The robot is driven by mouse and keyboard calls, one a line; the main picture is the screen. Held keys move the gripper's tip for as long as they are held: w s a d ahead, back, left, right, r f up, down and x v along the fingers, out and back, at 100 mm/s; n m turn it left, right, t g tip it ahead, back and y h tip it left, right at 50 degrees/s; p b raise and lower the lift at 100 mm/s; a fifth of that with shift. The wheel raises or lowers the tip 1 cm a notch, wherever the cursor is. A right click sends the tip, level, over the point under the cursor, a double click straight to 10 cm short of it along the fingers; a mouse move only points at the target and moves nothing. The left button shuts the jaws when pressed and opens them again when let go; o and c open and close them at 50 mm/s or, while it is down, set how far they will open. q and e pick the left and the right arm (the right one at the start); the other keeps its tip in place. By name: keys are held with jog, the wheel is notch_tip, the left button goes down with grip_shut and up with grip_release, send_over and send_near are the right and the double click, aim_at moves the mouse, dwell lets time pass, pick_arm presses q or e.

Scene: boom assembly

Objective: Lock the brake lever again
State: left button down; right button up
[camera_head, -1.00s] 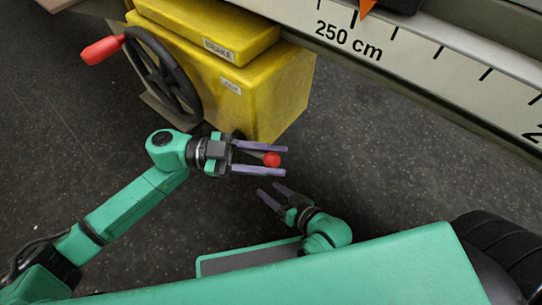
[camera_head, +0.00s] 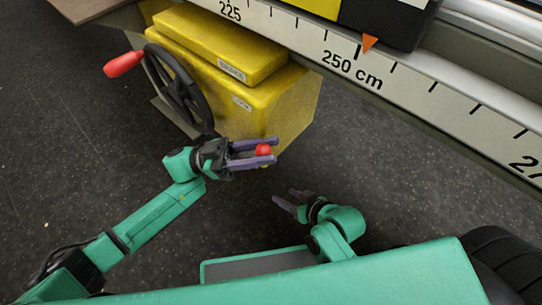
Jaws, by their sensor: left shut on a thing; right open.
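The brake lever shows as a red ball knob (camera_head: 263,150) in front of the lower right corner of the yellow brake box (camera_head: 275,115). Its shaft is mostly hidden by my gripper. My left gripper (camera_head: 274,150) comes from the left and is shut on the knob, one purple finger above it and one below. My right gripper (camera_head: 284,203) is lower, apart from the lever, open and empty; its fingers look partly overlapped from this angle.
A black handwheel (camera_head: 180,88) with a red handle (camera_head: 123,64) stands left of the box. A rail with a centimetre scale (camera_head: 400,85) and an orange pointer (camera_head: 370,42) runs along the upper right. Dark floor lies open below.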

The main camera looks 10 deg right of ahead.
pick_arm(q)
jog(key=c, duration=0.5)
grip_release()
jog(key=shift+w+r, duration=0.1)
